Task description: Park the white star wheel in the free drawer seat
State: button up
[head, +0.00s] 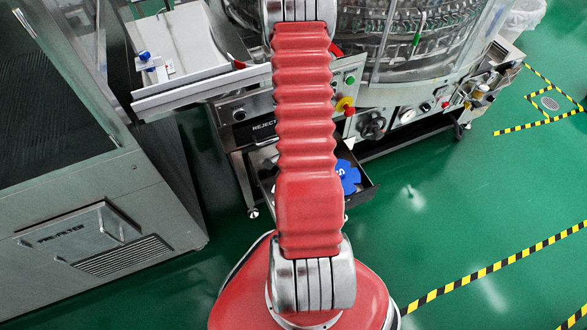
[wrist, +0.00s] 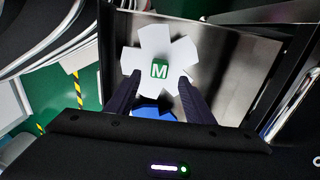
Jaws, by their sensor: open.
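The white star wheel (wrist: 145,57) has a green hub marked M and shows in the wrist view, just beyond my fingertips. My gripper (wrist: 159,77) is open, its two dark fingers pointing at the wheel on either side below the green hub. I cannot tell whether the fingers touch the wheel. A steel drawer (wrist: 232,62) lies behind and to the right of the wheel. A blue star wheel (wrist: 152,111) shows partly between my fingers, and in the head view (head: 347,177) at the drawer's right side. My arm hides the white wheel and gripper in the head view.
In the head view the open drawer (head: 366,192) sits under the machine's control panel (head: 345,80). A grey cabinet (head: 90,210) stands at the left. Green floor (head: 470,200) is clear to the right. A black-and-yellow floor line (head: 500,266) crosses it.

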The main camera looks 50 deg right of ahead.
notch_tip(320, 180, up, 8)
jog(key=shift+f, duration=0.25)
dwell(1.0)
jog(key=w+a+r+n+t, duration=0.1)
jog(key=a+r+n+t, duration=0.1)
jog(key=a+r+n, duration=1)
jog(key=w+a+r+n+t, duration=0.2)
jog(key=a+r+n, duration=1)
jog(key=a+r, duration=0.6)
notch_tip(320, 180, up, 8)
jog(key=shift+a+t, duration=0.15)
jog(key=shift+t, duration=0.65)
jog(key=shift+s, duration=0.1)
jog(key=shift+c, duration=0.5)
